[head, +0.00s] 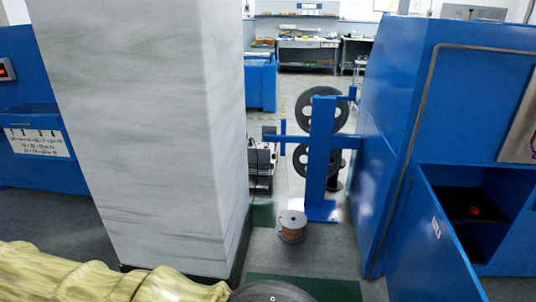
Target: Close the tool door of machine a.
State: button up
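A blue machine (400,100) stands at the right. A blue door (428,245) low on its front stands open, swung out toward the viewer, with a small white label on it. The compartment (500,235) behind it shows a dark interior with a black shelf (462,207) and a small red item (474,211) on it. No lettering tells whether this is machine a. The door's lower edge is cut off by the frame. My gripper is not in view.
A wide grey pillar (150,130) stands left of centre. A blue pulley stand (322,150) with dark wheels and a copper-coloured spool (292,226) stand on the floor between pillar and machine. Yellowish bundled material (90,275) fills the lower left. Dark green floor strips lie nearby.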

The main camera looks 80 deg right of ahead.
aim_at(425, 260)
jog(key=z, duration=4.05)
jog(key=i, duration=1)
jog(key=u, duration=0.15)
jog(key=k, duration=0.55)
jog(key=u, duration=0.1)
